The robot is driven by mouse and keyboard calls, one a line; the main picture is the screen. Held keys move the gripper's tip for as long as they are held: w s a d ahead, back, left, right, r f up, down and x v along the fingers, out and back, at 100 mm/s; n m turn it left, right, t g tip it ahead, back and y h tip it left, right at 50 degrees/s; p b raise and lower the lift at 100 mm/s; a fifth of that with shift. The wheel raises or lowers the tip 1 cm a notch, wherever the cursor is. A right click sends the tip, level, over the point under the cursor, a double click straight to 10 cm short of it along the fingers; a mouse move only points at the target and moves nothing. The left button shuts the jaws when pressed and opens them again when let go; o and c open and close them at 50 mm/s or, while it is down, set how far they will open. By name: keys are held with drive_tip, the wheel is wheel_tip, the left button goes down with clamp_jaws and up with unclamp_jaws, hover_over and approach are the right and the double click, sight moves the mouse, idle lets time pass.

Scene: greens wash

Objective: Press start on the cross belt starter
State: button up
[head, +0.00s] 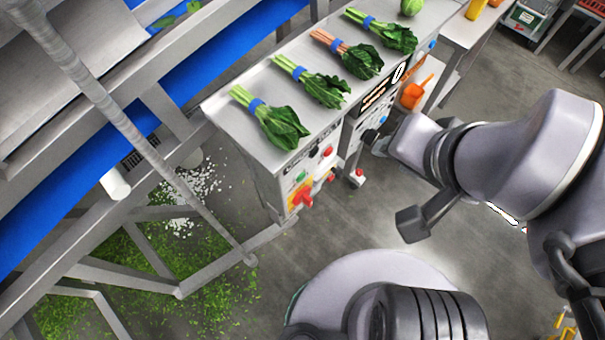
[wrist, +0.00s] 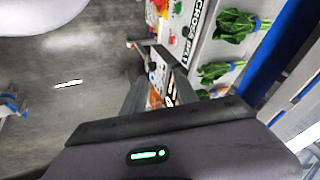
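The cross belt starter (head: 309,172) is a grey control panel on the front end of the steel counter. In the head view it carries a green button (head: 301,176), a red button (head: 327,152) and a red rotary switch (head: 302,198) on a yellow plate. In the wrist view its CROSS BELT label (wrist: 195,32) shows at the top, with coloured controls beside it, partly cut off. My gripper (wrist: 153,82) looks open, with a gap between its dark fingers and nothing held.
Several bunches of greens (head: 270,122) lie on the counter (head: 226,108). A blue belt (head: 78,205) runs left.

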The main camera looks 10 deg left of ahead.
clamp_jaws()
idle(1.8)
